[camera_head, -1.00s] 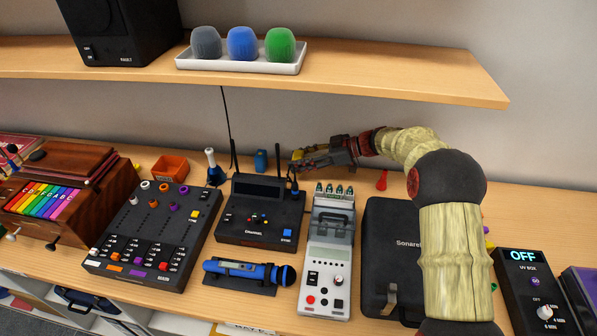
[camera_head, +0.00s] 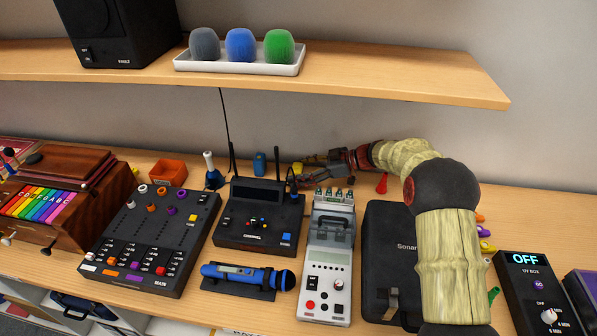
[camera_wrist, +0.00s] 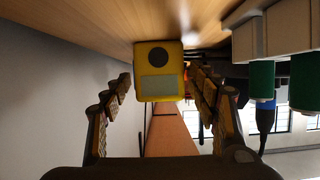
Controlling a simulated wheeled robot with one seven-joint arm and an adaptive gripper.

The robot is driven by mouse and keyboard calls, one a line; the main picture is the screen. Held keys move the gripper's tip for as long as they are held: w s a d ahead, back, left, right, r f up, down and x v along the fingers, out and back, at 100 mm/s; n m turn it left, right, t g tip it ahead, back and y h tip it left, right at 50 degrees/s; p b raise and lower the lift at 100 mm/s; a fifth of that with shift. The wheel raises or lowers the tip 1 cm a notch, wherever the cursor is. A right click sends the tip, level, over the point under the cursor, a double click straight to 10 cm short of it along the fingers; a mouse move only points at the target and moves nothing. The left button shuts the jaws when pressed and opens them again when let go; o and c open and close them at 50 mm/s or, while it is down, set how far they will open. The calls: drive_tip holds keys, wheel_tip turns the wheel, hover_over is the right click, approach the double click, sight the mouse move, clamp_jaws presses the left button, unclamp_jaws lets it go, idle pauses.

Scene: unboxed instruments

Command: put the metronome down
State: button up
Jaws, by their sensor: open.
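The metronome (camera_wrist: 159,72) is a small yellow box with a dark round disc and a grey-green screen. In the wrist view, which is upside down, it is against the wooden table top, ahead of my gripper (camera_wrist: 160,88). The fingers are spread on either side of its near end; whether either touches it I cannot tell. In the head view my gripper (camera_head: 306,166) is low at the back of the table, behind the black receiver, with a bit of yellow at its tips. The metronome is mostly hidden there.
The black receiver (camera_head: 258,213) with antennas and the grey-white device (camera_head: 329,260) with green-topped vials stand in front of my gripper. A blue cylinder (camera_head: 260,163) is to its left, a red piece (camera_head: 381,183) to its right. The shelf (camera_head: 400,85) hangs above.

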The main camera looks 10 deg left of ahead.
drive_tip(key=shift+d+r, duration=0.1)
drive_tip(key=shift+r, duration=0.05)
drive_tip(key=p+v, duration=0.2)
drive_tip(key=v, duration=0.4)
drive_tip(key=shift+d+r, duration=0.1)
drive_tip(key=shift+r, duration=0.1)
drive_tip(key=shift+d, duration=0.5)
drive_tip(key=shift+r, duration=0.1)
